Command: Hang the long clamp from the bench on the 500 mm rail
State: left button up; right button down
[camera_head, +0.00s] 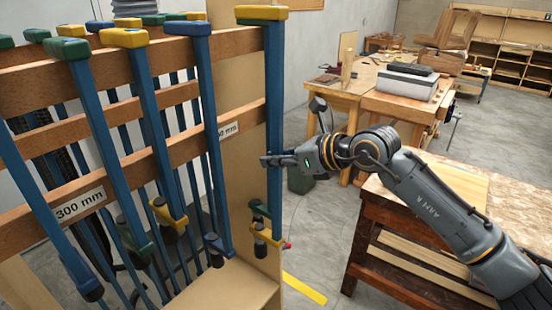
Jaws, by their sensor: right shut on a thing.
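The long clamp (273,110) has a blue bar, a yellow and green head at the top and a green sliding jaw low down. It stands upright at the right end of the wooden rack. My right gripper (272,160) is shut on its bar, about halfway down, coming from the right. The head is level with the top rail (172,53); I cannot tell whether it rests on it. A second label (228,130) on the lower rail is partly hidden by a hanging clamp; only "0 mm" reads. My left gripper is out of view.
Several blue clamps hang close together on the rack, one long one (208,130) just left of the held clamp. A "300 mm" label (80,204) is at the left. A wooden bench (468,182) stands under my right arm. Another workbench (392,100) is behind.

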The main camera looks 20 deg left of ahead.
jog(key=shift+a+r, duration=0.1)
jog(key=shift+r, duration=0.05)
jog(key=shift+w+a, duration=0.25)
jog(key=shift+a, duration=0.45)
jog(key=shift+w+a, duration=0.3)
jog(key=shift+a, duration=0.35)
jog(key=shift+w+a, duration=0.25)
jog(key=shift+a, duration=0.45)
jog(key=shift+w+a, duration=0.1)
jog(key=shift+a, duration=0.05)
jog(key=shift+w+a+b, duration=0.2)
jog(key=shift+w+a, duration=0.1)
jog(key=shift+a, duration=0.5)
jog(key=shift+w+a+b, duration=0.15)
jog(key=shift+w+a, duration=0.15)
jog(key=shift+a, duration=0.55)
jog(key=shift+f+b, duration=0.3)
jog(key=shift+f, duration=0.1)
jog(key=shift+f+b, duration=0.55)
jog(key=shift+f, duration=0.05)
